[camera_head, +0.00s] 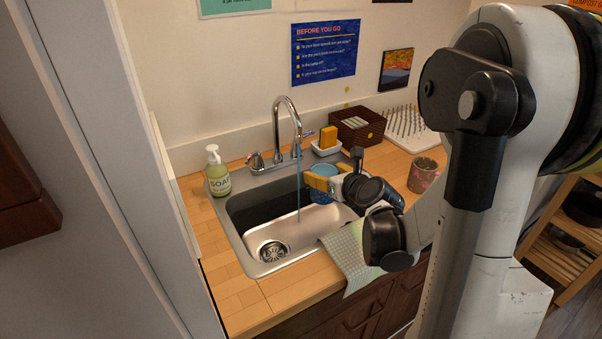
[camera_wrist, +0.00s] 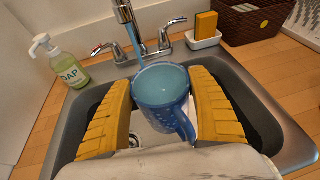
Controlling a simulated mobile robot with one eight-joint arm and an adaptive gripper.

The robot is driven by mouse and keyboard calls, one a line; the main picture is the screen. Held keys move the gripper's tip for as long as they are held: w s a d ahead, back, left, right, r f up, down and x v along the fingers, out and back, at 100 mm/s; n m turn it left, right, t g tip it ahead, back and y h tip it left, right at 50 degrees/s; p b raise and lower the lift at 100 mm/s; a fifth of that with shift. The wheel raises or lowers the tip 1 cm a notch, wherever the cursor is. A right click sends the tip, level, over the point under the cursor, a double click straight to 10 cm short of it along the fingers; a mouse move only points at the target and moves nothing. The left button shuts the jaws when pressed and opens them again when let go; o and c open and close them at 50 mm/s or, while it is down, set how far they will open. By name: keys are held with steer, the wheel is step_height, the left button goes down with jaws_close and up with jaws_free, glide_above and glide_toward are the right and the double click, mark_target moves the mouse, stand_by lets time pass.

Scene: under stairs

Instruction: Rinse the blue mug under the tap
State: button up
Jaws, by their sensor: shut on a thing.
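The blue mug (camera_wrist: 163,86) is between the yellow fingers of my gripper (camera_wrist: 161,100), which is shut on its sides. Its mouth and handle show in the wrist view; I cannot tell whether water is inside. In the head view the mug (camera_head: 323,190) is held over the sink (camera_head: 317,217), partly hidden by my gripper (camera_head: 317,178). The tap (camera_head: 286,105) is running. Its thin blue stream (camera_head: 298,190) falls left of the mug to the sink floor. In the wrist view the stream (camera_wrist: 134,45) passes behind the mug's far rim.
A soap bottle (camera_head: 217,172) stands left of the sink. A sponge in a white dish (camera_head: 326,148), a brown basket (camera_head: 357,127) and a drying rack (camera_head: 411,130) are behind. A patterned cup (camera_head: 423,174) stands to the right. A cloth (camera_head: 346,257) hangs over the front edge.

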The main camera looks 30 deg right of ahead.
steer(key=shift+s+d+r+p, duration=0.15)
steer(key=shift+s+r+p, duration=0.3)
steer(key=shift+s+r, duration=0.35)
steer(key=shift+s+d+r+p, duration=0.1)
steer(key=shift+s+r+p, duration=0.4)
steer(key=shift+s, duration=0.35)
